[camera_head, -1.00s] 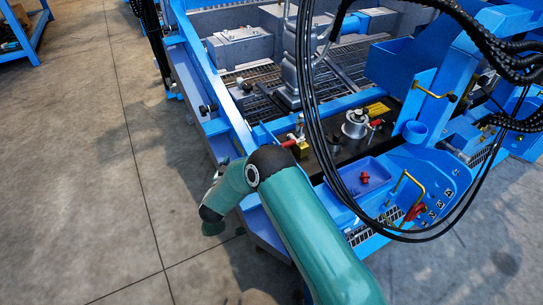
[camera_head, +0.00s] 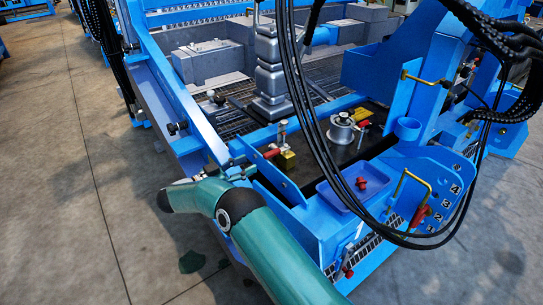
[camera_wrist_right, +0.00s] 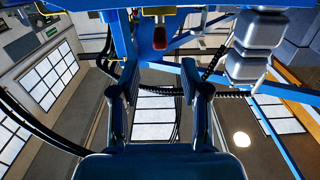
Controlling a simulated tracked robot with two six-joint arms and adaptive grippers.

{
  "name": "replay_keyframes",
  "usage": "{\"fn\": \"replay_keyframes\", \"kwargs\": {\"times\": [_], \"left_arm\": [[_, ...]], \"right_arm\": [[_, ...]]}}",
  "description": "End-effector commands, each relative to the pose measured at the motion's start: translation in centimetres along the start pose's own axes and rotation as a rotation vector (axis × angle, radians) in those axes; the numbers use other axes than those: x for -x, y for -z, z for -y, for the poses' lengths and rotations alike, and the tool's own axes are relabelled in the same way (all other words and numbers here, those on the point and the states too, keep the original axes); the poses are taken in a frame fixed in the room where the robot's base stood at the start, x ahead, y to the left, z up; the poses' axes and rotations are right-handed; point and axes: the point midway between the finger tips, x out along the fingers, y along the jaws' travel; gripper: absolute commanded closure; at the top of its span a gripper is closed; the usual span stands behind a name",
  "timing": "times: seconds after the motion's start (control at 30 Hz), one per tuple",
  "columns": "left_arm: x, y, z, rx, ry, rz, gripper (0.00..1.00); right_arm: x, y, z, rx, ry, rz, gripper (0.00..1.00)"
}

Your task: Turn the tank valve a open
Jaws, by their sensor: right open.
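A small brass valve (camera_head: 289,158) with a red handle (camera_head: 272,153) stands at the left of the dark plate on the blue frame. No label shows, so I cannot tell for sure that it is tank valve a. In the right wrist view a red-handled part (camera_wrist_right: 159,38) with a brass body (camera_wrist_right: 158,12) shows beyond the fingers. My left gripper is not in view.
A blue rail (camera_head: 180,85) runs beside my right arm. A silver pot-like fitting (camera_head: 341,130) stands right of the valve. Black hoses (camera_head: 301,95) hang close to the valve's right. A blue tray (camera_head: 340,197) holds a red knob (camera_head: 361,184). Open concrete floor lies left.

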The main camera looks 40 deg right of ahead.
Motion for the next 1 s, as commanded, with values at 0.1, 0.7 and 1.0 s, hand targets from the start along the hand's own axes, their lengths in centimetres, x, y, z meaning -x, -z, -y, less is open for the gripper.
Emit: {"fn": "replay_keyframes", "kwargs": {"times": [0.1,0.7,1.0], "left_arm": [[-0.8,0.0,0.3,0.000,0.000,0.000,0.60],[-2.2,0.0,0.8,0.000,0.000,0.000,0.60],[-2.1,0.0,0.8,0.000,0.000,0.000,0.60]], "right_arm": [[-2.8,-0.2,0.0,0.000,-0.003,0.000,0.54],[-9.8,0.0,0.1,0.000,0.003,-0.001,0.54],[-9.8,0.0,0.1,0.000,0.003,-0.001,0.68]]}}
